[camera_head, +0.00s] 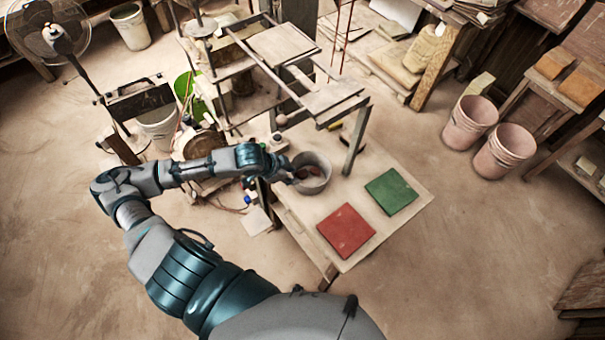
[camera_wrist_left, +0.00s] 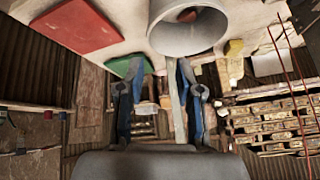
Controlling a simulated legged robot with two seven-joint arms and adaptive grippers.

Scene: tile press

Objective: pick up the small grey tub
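The small grey tub (camera_head: 314,184) stands on the pale work table, and something reddish lies inside it. In the left wrist view the tub (camera_wrist_left: 187,36) is at the top, its open mouth in sight, beyond my fingertips. My left gripper (camera_head: 287,170) is at the tub's left rim in the head view; I cannot tell whether it touches. In the left wrist view my left gripper (camera_wrist_left: 156,72) has its two blue-sided fingers wide apart, with nothing held between them. My right gripper is in neither view.
A red tile (camera_head: 346,231) and a green tile (camera_head: 390,191) lie on the table (camera_head: 416,184), right of the tub. A press frame (camera_head: 355,138) rises behind it. Two pink buckets (camera_head: 469,123) (camera_head: 504,150) stand on the floor at right. The floor in front is clear.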

